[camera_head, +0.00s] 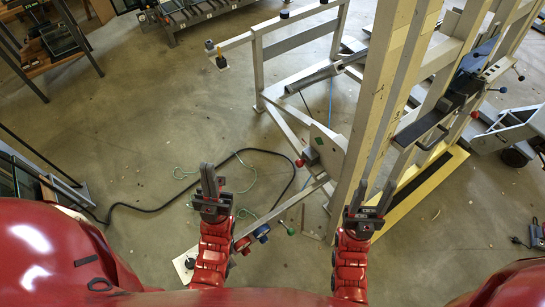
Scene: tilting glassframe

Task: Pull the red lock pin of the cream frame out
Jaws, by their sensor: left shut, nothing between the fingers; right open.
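The cream frame (376,85) stands upright right of centre, with tall posts and a plate (328,150) low on its left side. A small red knob (299,163) sticks out at the left edge of this plate and looks like the lock pin. Another red knob (474,114) shows on the frame's right side. My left gripper (208,168) is shut and empty, pointing forward, left of the plate and apart from the red knob. My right gripper (375,188) is open and empty, in front of the foot of the posts in the picture; whether it touches them I cannot tell.
A black cable (150,208) and thin green cords lie on the floor at left. A low bar with coloured knobs (262,233) runs between my arms. A yellow base strip (425,192) lies under the frame. The floor at upper left (150,110) is clear.

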